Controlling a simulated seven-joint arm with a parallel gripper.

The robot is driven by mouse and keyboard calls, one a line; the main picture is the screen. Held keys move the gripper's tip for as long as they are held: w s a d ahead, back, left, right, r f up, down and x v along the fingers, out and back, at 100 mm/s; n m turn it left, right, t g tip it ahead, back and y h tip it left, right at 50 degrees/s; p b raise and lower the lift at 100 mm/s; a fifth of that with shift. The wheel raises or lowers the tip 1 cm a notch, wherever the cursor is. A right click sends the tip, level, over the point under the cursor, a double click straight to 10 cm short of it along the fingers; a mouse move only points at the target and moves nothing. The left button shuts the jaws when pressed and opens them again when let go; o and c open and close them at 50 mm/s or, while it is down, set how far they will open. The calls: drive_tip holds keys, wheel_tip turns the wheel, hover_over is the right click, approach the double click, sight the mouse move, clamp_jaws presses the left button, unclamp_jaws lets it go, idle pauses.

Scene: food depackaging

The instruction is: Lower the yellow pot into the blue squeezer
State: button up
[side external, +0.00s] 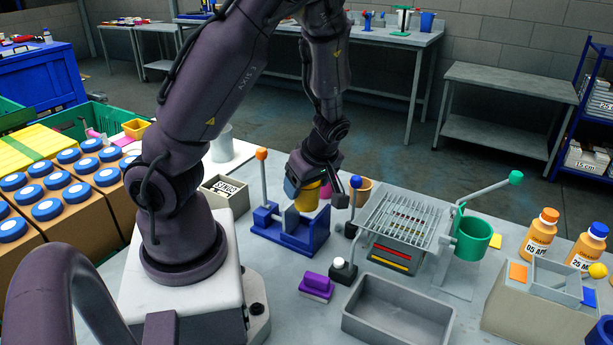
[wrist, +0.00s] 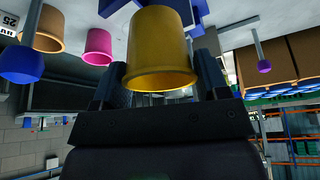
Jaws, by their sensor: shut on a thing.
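The yellow pot (side external: 307,199) is held between the fingers of my gripper (side external: 312,188), which is shut on it. In the wrist view the yellow pot (wrist: 160,48) fills the space between the two dark fingers (wrist: 163,75), with its wide rim towards the camera. The blue squeezer (side external: 300,237) stands on the grey table, with a grey plate and an orange-knobbed lever (side external: 262,154). In the side view the pot appears just above the squeezer's body. The exact gap between them is hard to tell. Part of the squeezer (wrist: 198,12) shows behind the pot in the wrist view.
A pink pot (wrist: 98,45) and a tan pot (side external: 364,188) stand beyond the squeezer. A dark-blue-knobbed lever (side external: 355,182) rises close to its right. A purple block (side external: 317,286) and an empty grey tray (side external: 398,312) lie in front. A labelled box (side external: 226,194) stands left.

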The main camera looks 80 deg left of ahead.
sight(307, 200)
drive_tip(key=shift+f, duration=2.1)
drive_tip(key=o, duration=1.1)
drive_tip(key=shift+c, duration=0.2)
